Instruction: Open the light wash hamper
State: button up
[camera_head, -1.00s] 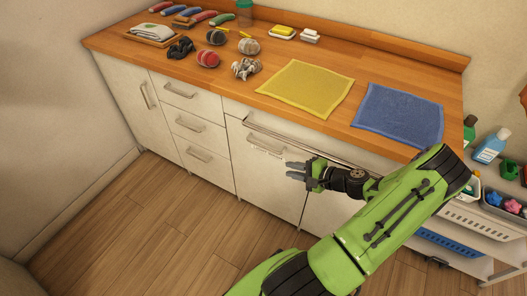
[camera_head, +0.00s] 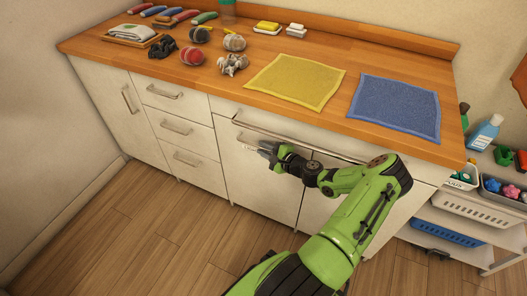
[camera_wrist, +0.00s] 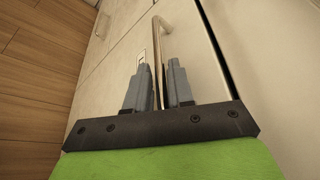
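A white cabinet front (camera_head: 262,188) below the counter, left of a similar front, has a bar handle near its top. I cannot read which front is the light wash hamper. My gripper (camera_head: 259,149) is at this left front's handle in the head view and hides most of it. In the wrist view, the metal bar handle (camera_wrist: 161,34) runs between the two grey fingers of my gripper (camera_wrist: 159,68). The fingers stand apart, one on each side of the bar. Contact with the bar is not clear. The front looks closed.
A long rail (camera_head: 290,136) runs under the counter edge, just above my gripper. Drawers (camera_head: 176,128) stand to the left. A shelf with baskets (camera_head: 478,212) is at the right. The wooden floor (camera_head: 150,235) in front is clear.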

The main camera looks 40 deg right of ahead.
jog(key=shift+w, duration=0.3)
jog(key=shift+c, duration=0.3)
grip_shut()
